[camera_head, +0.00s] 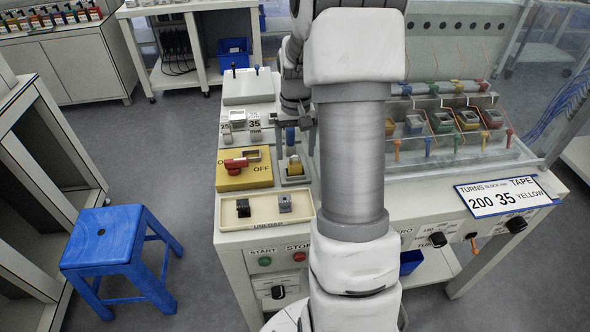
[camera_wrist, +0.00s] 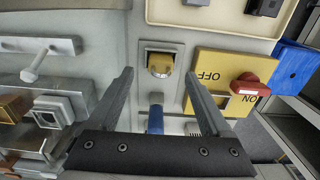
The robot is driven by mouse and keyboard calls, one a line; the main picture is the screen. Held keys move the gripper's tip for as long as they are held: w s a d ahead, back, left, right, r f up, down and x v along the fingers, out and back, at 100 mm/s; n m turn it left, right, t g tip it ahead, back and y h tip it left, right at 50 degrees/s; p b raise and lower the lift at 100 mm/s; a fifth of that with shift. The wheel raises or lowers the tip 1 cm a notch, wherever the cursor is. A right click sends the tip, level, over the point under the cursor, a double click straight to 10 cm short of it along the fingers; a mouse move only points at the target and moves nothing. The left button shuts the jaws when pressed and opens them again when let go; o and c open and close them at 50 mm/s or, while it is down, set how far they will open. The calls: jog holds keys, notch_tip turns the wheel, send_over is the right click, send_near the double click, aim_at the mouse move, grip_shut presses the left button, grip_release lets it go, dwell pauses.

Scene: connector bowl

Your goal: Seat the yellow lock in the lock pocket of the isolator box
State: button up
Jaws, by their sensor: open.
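The yellow lock (camera_head: 294,165) sits in a small grey holder (camera_head: 297,180) to the right of the yellow isolator box (camera_head: 230,183). In the wrist view the yellow lock (camera_wrist: 160,65) appears between and just beyond my fingertips. My gripper (camera_wrist: 158,76) is open and empty, with one finger to each side of the lock's line; whether they are level with it I cannot tell. The isolator box (camera_wrist: 212,68) has a red handle (camera_wrist: 250,84) and OFF and ON lettering. A grey-framed pocket (camera_head: 252,155) is at its back edge, partly hidden by a finger in the wrist view.
A cream UNLOAD tray (camera_head: 265,221) with two small parts lies in front of the isolator box. A blue peg (camera_wrist: 155,119) stands behind the lock holder. A clear-covered rack of coloured parts (camera_head: 455,120) is at the right. A blue stool (camera_head: 105,238) stands at the left.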

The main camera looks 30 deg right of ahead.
aim_at(295, 162)
jog(key=f, duration=0.3)
jog(key=f+b, duration=0.1)
jog(key=f, duration=0.1)
jog(key=shift+w+f, duration=0.15)
jog(key=shift+w, duration=0.15)
grip_shut()
